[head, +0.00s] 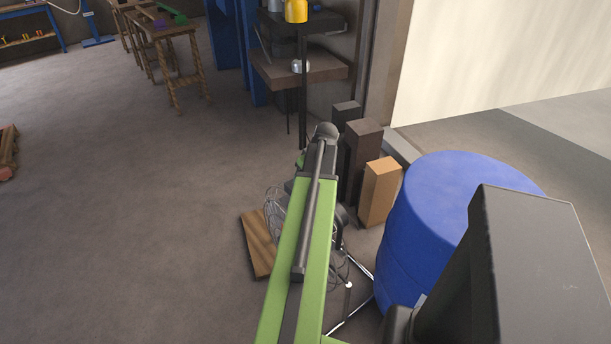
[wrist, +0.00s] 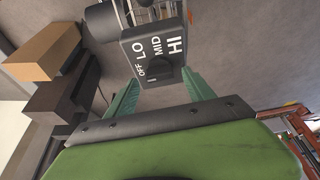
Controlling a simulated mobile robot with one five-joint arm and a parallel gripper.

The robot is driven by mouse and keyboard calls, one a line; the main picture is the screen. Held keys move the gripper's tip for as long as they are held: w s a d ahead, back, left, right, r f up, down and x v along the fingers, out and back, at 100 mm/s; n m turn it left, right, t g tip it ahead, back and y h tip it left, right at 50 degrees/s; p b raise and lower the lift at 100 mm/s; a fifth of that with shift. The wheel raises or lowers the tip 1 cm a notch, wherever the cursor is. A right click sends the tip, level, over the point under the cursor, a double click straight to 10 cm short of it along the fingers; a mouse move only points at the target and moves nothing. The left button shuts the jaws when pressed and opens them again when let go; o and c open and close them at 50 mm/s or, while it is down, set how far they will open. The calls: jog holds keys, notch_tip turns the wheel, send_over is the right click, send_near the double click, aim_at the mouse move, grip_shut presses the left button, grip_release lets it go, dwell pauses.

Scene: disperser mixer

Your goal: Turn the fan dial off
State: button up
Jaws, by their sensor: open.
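The fan (head: 275,207) stands on the floor in the head view, with its wire cage and stand partly hidden behind my green arm. In the wrist view its dark control box (wrist: 135,50) is close ahead, with white OFF, LO, MID and HI labels. The dark dial (wrist: 160,75) is low on the box face, and I cannot tell which label it points at. My gripper (wrist: 162,82) is open, with one teal finger on each side of the dial's lower area. I see nothing between the fingers except the box and dial. Contact cannot be told.
A blue barrel (head: 435,225) stands right of the fan. A tan box (head: 380,190) and dark boxes (head: 362,150) stand by the wall behind it. A wooden board (head: 257,245) lies at the fan's left.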

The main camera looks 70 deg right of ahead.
jog(key=p+v, duration=1.3)
jog(key=v, duration=0.2)
jog(key=shift+s+r, duration=0.2)
jog(key=shift+r, duration=0.05)
jog(key=shift+w, duration=0.1)
